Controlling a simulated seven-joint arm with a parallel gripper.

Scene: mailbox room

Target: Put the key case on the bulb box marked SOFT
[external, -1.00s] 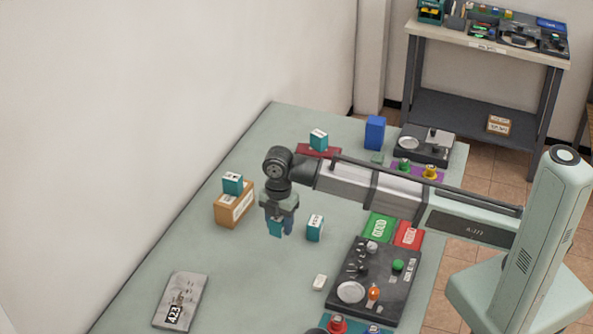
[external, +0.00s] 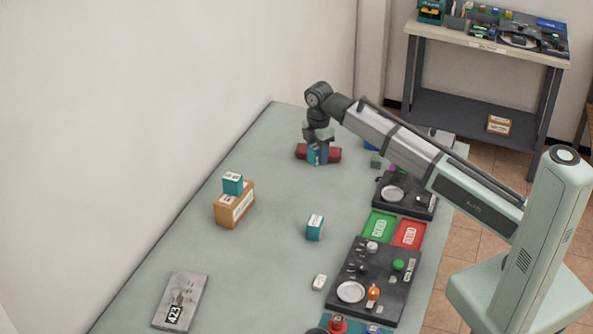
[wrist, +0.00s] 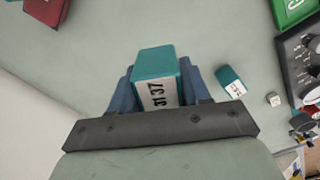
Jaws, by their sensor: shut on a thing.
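My gripper (external: 318,160) is shut on a teal box with a white label, which shows most clearly in the wrist view (wrist: 156,75). Its lettering is upside down and I cannot read it surely. In the external view the gripper overlaps a dark red case (external: 333,154), which may be the key case; in the wrist view that case (wrist: 47,10) lies apart, at upper left. A second teal box (external: 315,228) stands on the table, and a third (external: 233,184) sits on a brown carton (external: 236,208). No label reads clearly as SOFT.
A black panel (external: 350,255) with knobs and a dish, green (external: 379,225) and red (external: 410,233) cards and another black panel (external: 420,203) line the right side. A small white block (external: 320,282) and a grey plate (external: 180,300) lie nearer. The table's middle is mostly clear.

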